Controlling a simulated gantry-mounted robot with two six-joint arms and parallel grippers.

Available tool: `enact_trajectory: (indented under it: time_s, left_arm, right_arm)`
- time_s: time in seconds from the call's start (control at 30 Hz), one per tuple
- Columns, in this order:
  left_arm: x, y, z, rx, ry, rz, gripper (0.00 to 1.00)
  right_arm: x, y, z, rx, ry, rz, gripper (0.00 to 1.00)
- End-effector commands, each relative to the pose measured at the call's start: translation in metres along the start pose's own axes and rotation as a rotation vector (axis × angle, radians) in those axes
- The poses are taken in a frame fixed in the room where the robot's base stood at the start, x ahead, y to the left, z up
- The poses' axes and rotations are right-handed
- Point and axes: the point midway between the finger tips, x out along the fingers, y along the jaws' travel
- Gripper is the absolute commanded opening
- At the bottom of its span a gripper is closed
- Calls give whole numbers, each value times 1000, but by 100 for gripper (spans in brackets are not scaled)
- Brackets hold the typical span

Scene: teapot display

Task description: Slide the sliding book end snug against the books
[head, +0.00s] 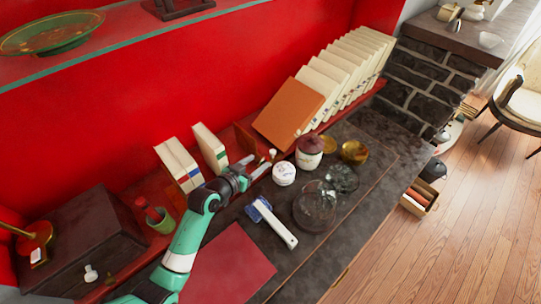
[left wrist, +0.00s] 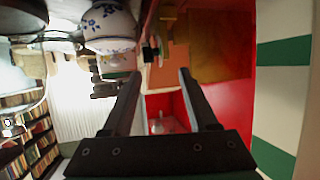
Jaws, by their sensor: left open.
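A row of white-spined books (head: 345,68) stands on the red shelf at the back right. An orange-brown panel or book (head: 288,112) leans at the row's left end. A thin dark red-brown upright panel (head: 245,138), apparently the sliding book end, stands left of it with a gap between. A brown wooden surface (left wrist: 215,45), possibly the same panel, shows in the left wrist view. My left gripper (head: 262,167) is in front of the thin panel, apart from the book row. In the left wrist view its fingers (left wrist: 158,80) are open with nothing between them. My right gripper is not in view.
Two white books (head: 180,162) (head: 209,147) stand left of my gripper. A white lidded jar (head: 284,173), a red-lidded jar (head: 309,150), glass bowls (head: 315,206) and a blue-headed brush (head: 275,223) crowd the counter beside it. A green cup (head: 161,221) stands left.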

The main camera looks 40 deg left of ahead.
Motion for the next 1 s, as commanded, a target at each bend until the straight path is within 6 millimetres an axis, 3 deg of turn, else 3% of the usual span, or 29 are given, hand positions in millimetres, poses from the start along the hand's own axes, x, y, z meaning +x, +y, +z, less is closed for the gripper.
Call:
enact_trajectory:
  time_s: [0.2,0.4,0.8,1.0]
  left_arm:
    - [53,1,4,0,1,2,59]
    - [85,1,2,0,1,2,59]
    - [94,1,-1,0,2,1,59]
    - [94,1,-1,0,2,1,25]
  right_arm:
    - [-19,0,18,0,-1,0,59]
    - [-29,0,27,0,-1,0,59]
    - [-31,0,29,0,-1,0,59]
    - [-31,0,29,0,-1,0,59]
